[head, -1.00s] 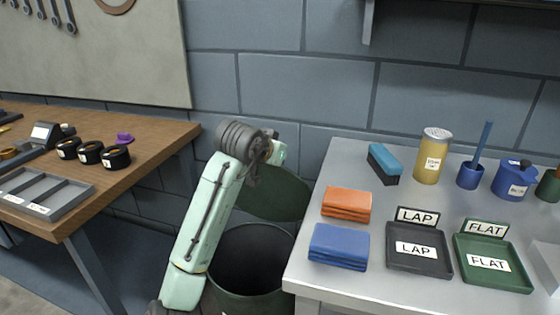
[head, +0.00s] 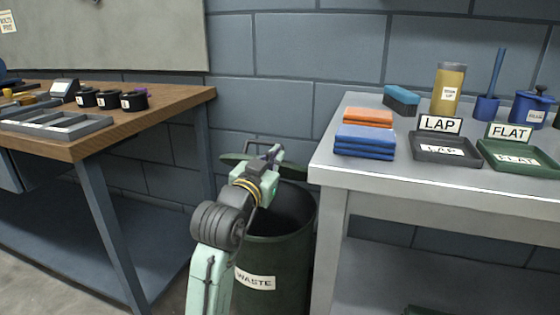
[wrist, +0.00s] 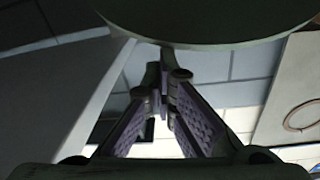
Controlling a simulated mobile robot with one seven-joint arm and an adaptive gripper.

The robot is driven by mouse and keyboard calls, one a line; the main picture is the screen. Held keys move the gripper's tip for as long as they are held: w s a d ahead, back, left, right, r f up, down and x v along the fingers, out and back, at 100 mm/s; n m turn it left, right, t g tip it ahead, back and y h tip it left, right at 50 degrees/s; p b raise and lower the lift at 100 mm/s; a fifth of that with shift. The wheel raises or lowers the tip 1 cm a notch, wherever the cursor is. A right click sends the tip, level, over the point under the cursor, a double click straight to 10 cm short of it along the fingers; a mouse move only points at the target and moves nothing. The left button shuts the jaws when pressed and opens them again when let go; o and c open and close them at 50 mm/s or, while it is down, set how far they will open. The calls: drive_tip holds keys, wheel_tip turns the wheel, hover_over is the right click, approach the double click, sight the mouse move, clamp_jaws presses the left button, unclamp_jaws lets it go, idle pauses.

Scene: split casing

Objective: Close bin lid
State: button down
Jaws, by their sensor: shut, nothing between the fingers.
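The dark green waste bin (head: 272,262) stands on the floor between the two benches, with a WASTE label on its front. Its dark opening shows, so it is uncovered at least in part. The lid (head: 236,157) shows as a thin green edge above the bin's back, partly hidden by my arm. My gripper (head: 276,152) is at the lid, above the bin's mouth. In the wrist view, the lid (wrist: 215,22) is a large dark disc across the top. My shut, empty fingers (wrist: 164,62) end close to its curved rim; I cannot tell whether they touch.
The grey bench (head: 420,185) stands close on the bin's right, with cloths, trays and pots on it. The wooden bench (head: 130,135) is on the left. The block wall (head: 270,60) is behind the bin.

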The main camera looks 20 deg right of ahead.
drive_tip(key=s+a+f+t+b, duration=0.1)
drive_tip(key=s+a+f+b, duration=0.1)
drive_tip(key=f+b, duration=0.4)
drive_tip(key=shift+s+a+f+h, duration=0.2)
drive_tip(key=shift+s+f+h, duration=0.3)
drive_tip(key=shift+s, duration=0.3)
